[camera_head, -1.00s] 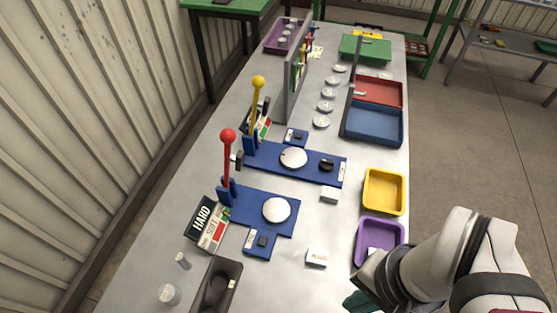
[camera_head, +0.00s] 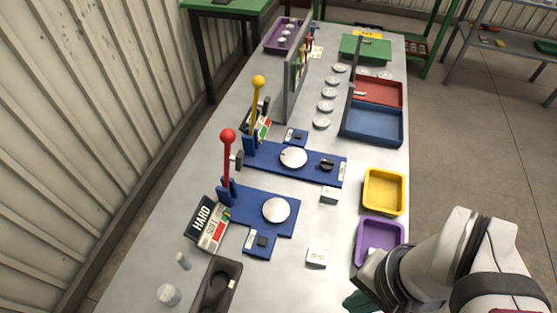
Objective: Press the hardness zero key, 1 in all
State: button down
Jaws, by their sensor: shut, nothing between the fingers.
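The hardness station is a blue plate (camera_head: 244,208) with a round metal disc (camera_head: 276,210) and a red-knobbed lever (camera_head: 227,160). A sign reading HARD (camera_head: 203,216) leans at its left. A small blue pad at its near edge carries a dark square key (camera_head: 262,242) and a white label too small to read.
A similar station with a yellow-knobbed lever (camera_head: 258,115) and its own small key pad (camera_head: 296,137) stands behind. A white block (camera_head: 317,257) lies between my gripper and the key. A purple tray (camera_head: 360,251), a yellow tray (camera_head: 384,210) and a dark holder (camera_head: 231,291) stand nearby.

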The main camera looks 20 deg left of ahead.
dwell(0.4)
jog(key=w+f+n+h, duration=0.2)
jog(key=w+n+h, duration=0.15)
jog(key=n, duration=0.35)
jog(key=n+t+h, duration=0.2)
jog(key=n+t, duration=0.7)
jog(key=n, duration=1.2)
send_over(258, 244)
notch_tip(258, 244, down, 7)
jog(key=shift+f, duration=4.35)
jog(key=shift+f, duration=0.1)
